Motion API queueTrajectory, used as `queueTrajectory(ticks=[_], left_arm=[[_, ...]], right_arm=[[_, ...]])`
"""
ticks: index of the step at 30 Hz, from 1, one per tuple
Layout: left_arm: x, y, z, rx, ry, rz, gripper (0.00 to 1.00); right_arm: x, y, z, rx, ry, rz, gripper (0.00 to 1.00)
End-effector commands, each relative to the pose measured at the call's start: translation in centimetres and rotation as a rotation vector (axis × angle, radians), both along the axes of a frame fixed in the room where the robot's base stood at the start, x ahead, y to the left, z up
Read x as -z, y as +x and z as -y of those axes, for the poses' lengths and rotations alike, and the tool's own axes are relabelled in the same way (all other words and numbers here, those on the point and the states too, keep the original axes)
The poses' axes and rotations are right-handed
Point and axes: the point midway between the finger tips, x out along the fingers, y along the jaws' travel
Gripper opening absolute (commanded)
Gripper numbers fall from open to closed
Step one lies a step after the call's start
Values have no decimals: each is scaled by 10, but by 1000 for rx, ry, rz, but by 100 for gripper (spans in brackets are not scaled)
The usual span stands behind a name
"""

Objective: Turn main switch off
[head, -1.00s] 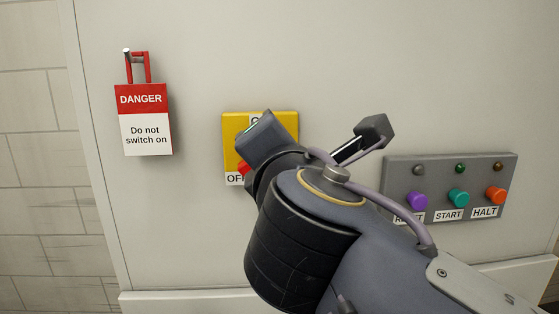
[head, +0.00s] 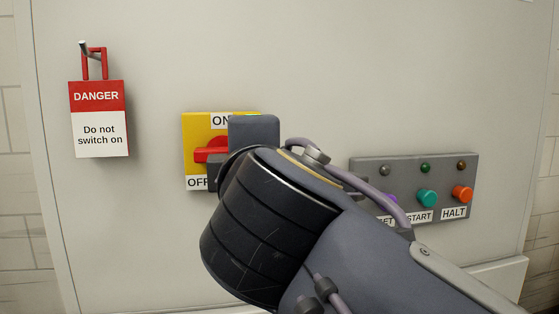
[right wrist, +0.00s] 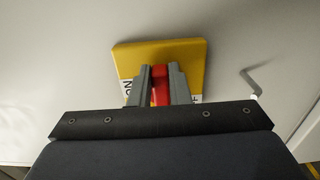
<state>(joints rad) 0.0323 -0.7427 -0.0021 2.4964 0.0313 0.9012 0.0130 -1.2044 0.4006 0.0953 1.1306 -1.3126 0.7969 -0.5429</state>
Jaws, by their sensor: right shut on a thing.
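The main switch is a yellow plate (head: 193,130) with a red handle (head: 205,155) on the pale cabinet front. ON is at its top and OFF at its lower left. In the head view the handle lies roughly level, its left end showing. My right gripper (right wrist: 160,86) is shut on the red handle (right wrist: 160,80), one grey finger on each side, in the right wrist view. In the head view my right wrist hides its fingertips and the right part of the plate. My left gripper is not in view.
A red and white danger tag (head: 98,119) hangs from a hook left of the switch. A grey button panel (head: 440,168) with START and HALT is on the right, partly behind my right arm. In the right wrist view a thin bent rod (right wrist: 256,82) sticks out beside the plate.

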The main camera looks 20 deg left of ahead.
Motion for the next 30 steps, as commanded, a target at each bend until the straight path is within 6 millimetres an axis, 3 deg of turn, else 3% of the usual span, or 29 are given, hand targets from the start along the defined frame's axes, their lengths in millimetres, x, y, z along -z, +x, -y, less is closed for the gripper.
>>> queueTrajectory(ticks=[1,15,16,20,30], left_arm=[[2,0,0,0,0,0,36],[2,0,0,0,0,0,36],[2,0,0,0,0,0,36],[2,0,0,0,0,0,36],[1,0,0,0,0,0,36]], right_arm=[[7,-2,-5,-7,-4,-10,0],[6,-2,-5,-8,8,-18,0],[6,-2,-5,-8,8,-18,20],[5,-1,-4,-6,9,-15,37],[1,0,-1,-1,13,-11,38]])
